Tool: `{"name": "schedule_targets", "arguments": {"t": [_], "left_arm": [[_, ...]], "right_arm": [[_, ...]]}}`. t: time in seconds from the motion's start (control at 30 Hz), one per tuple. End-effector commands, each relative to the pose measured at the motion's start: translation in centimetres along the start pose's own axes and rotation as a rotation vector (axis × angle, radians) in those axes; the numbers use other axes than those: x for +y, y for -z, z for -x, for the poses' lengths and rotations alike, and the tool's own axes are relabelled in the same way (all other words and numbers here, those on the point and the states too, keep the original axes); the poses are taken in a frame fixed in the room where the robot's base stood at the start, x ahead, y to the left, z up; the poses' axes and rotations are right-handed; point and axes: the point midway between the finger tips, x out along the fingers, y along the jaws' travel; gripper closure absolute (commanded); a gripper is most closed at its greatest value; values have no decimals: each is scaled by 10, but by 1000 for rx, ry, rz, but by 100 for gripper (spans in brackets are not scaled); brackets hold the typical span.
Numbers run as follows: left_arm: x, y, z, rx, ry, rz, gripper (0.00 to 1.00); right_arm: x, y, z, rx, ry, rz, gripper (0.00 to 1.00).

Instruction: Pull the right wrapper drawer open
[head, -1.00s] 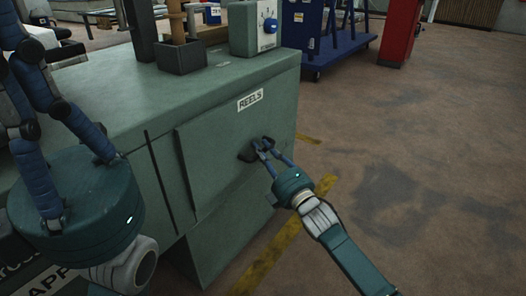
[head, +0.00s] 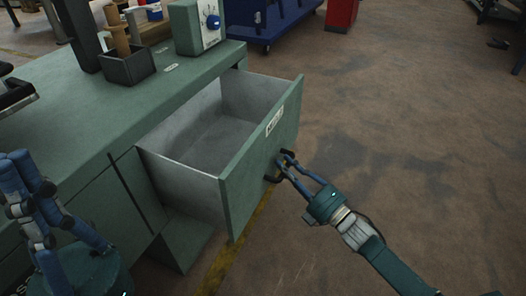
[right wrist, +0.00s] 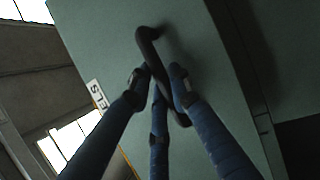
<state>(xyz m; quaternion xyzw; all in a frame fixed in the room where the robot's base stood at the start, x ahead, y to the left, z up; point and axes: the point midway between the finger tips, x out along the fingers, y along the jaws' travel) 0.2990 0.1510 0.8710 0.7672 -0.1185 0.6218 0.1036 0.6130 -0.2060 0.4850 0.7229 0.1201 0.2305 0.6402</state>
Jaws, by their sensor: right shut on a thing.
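The right drawer (head: 262,150) is a green-fronted drawer with a white label, pulled well out of the green cabinet. Its grey inside (head: 215,125) shows and looks empty. My right gripper (head: 280,170) is shut on the dark handle (head: 270,179) on the drawer's front. In the right wrist view the fingers close around the dark curved handle (right wrist: 153,52), against the green front. My left gripper (head: 30,190) is at the lower left, in front of the cabinet, away from the drawer; whether its fingers are open or shut is unclear.
The green cabinet top (head: 75,125) holds a dark box (head: 128,66) with a wooden post and a control box (head: 195,27) with a blue knob. A blue cart (head: 270,25) and a red object (head: 341,14) stand behind. The floor at right is clear.

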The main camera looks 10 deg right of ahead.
Motion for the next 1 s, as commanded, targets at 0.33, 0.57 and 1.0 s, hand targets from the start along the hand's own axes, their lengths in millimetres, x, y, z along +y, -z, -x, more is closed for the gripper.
{"name": "schedule_targets", "arguments": {"t": [0.33, 0.57, 1.0], "left_arm": [[0, 2, -11, 1, 0, 0, 100], [0, 2, -11, 0, -1, 0, 100], [0, 2, -11, 0, 0, 1, 100]], "right_arm": [[5, -12, 35, 3, 2, -4, 100], [5, -13, 37, 3, 2, -4, 100], [6, -14, 36, 2, 1, -2, 62]]}}
